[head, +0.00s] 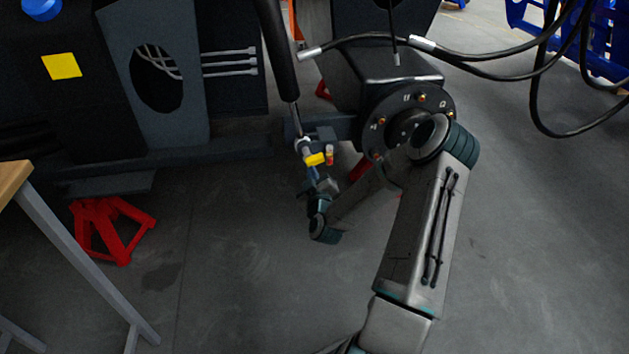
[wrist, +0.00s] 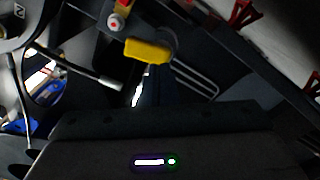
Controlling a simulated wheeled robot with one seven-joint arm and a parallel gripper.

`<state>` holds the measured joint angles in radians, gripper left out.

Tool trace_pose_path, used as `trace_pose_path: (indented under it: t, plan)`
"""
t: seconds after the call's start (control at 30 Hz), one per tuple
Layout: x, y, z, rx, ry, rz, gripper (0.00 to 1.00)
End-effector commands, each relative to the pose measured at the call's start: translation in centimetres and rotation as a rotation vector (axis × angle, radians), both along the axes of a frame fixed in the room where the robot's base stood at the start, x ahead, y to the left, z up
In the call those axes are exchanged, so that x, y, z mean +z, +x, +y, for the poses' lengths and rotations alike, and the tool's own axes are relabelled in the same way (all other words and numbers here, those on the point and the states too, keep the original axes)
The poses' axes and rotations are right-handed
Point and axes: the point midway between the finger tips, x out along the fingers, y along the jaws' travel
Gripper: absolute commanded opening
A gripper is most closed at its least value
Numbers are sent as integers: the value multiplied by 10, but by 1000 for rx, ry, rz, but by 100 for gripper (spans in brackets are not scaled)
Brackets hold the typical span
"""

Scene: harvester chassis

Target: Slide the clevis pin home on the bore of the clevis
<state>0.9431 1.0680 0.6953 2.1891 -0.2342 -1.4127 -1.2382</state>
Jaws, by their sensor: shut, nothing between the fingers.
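The clevis (head: 303,145) is at the lower end of a hydraulic cylinder rod, close to the chassis bracket. A yellow piece (head: 315,159), which looks like the head or handle of the clevis pin, sits at the clevis; it also shows in the wrist view (wrist: 147,50). How deep the pin sits in the bore cannot be seen. My gripper (head: 312,173) is just below the yellow piece, pointing up at it. It is shut and empty. In the wrist view the dark gripper body covers the lower part, and the clevis bore is hidden.
The black cylinder (head: 279,50) hangs above. A round flange plate (head: 408,120) is behind my arm. Black hoses (head: 480,60) cross the upper right.

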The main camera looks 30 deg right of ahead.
Motion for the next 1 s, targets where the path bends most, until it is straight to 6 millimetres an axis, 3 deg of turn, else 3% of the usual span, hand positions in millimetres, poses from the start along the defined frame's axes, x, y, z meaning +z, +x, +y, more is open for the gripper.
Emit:
trace_pose_path:
  t: [0.83,1.0]
  plan:
    - [-1,33,-10,-1,0,2,0]
    - [-1,26,-8,0,0,3,0]
